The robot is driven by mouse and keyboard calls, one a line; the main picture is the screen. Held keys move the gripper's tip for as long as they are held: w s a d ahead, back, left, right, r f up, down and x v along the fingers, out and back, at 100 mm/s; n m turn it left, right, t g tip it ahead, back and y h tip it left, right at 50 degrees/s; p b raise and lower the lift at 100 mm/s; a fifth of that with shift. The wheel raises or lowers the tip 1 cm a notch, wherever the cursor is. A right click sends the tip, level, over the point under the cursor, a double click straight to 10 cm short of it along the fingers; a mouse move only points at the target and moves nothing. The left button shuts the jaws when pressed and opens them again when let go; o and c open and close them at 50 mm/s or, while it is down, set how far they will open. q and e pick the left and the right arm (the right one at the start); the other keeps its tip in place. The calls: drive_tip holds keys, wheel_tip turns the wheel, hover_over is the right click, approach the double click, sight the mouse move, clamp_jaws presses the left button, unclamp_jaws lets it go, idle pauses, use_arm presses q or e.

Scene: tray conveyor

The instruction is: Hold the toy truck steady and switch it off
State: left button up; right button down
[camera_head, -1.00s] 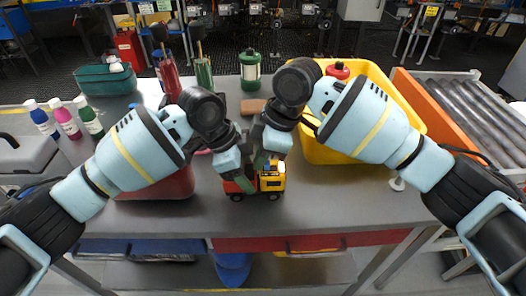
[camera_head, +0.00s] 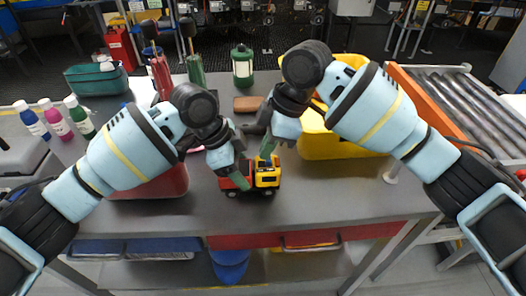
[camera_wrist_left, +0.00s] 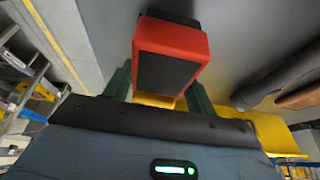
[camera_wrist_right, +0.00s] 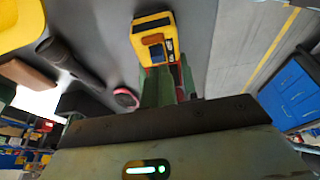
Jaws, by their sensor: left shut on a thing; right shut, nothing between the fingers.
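The toy truck (camera_head: 266,180) stands upright on the grey table, with a red bed to the left and a yellow cab to the right. My left gripper (camera_head: 243,180) is shut on the truck at its bed; the red bed (camera_wrist_left: 172,60) shows between the green fingers in the left wrist view. My right gripper (camera_head: 266,153) is shut and empty, just above the cab. In the right wrist view, its closed fingers (camera_wrist_right: 166,82) point at the yellow cab (camera_wrist_right: 148,27), which carries small dark and blue details. I cannot make out the switch's position.
A yellow bin (camera_head: 330,146) stands to the right, before an orange-edged roller conveyor (camera_head: 460,105). A red bin (camera_head: 160,185) is at the left. The table in front of the truck is clear.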

sight(278, 164)
use_arm(q)
drive_tip(key=shift+f, duration=0.15)
use_arm(e)
drive_tip(key=v, duration=0.7)
drive_tip(key=shift+r, duration=0.4)
use_arm(q)
drive_tip(key=o, duration=1.2)
drive_tip(key=shift+c, duration=0.2)
drive_tip(key=v, duration=1.2)
drive_tip(key=shift+s, duration=0.1)
use_arm(e)
drive_tip(key=shift+f, duration=0.1)
